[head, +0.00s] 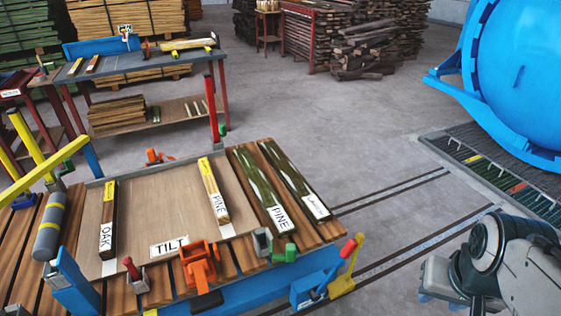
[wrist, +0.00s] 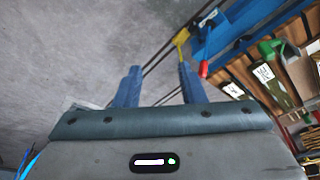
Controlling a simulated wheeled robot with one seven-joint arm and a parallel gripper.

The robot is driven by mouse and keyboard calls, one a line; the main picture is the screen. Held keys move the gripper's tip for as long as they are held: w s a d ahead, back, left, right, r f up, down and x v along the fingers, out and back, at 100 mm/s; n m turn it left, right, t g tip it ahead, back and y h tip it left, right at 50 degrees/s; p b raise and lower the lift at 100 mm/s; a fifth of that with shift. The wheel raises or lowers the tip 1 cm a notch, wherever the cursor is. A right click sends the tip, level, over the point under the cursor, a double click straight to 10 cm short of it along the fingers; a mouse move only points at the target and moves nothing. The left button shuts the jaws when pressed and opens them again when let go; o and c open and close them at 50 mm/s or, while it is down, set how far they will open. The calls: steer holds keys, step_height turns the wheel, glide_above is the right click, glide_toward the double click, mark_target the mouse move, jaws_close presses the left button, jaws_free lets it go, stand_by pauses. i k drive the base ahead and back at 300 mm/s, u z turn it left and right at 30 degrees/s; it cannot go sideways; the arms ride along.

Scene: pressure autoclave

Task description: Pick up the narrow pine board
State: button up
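The narrow pine board (head: 212,190) is a light, slim board with a white PINE label at its near end. It lies on a light panel on the slatted cart (head: 150,285). A wider, dark green board also labelled PINE (head: 262,190) lies to its right. My gripper (wrist: 158,70) shows in the wrist view with its two blue fingers apart and nothing between them. It is off to the right of the cart, well away from the narrow pine board.
A dark board (head: 293,180) lies right of the wide pine board; an OAK board (head: 108,218) lies left. An orange clamp (head: 200,265) and red and yellow handles (head: 347,265) stand at the cart's near edge. A blue autoclave (head: 520,75) is at right. Floor between is clear.

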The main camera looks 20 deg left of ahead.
mark_target(282, 222)
steer(key=u, duration=0.45)
steer(key=i, duration=0.75)
steer(key=u, duration=0.65)
steer(key=i, duration=0.55)
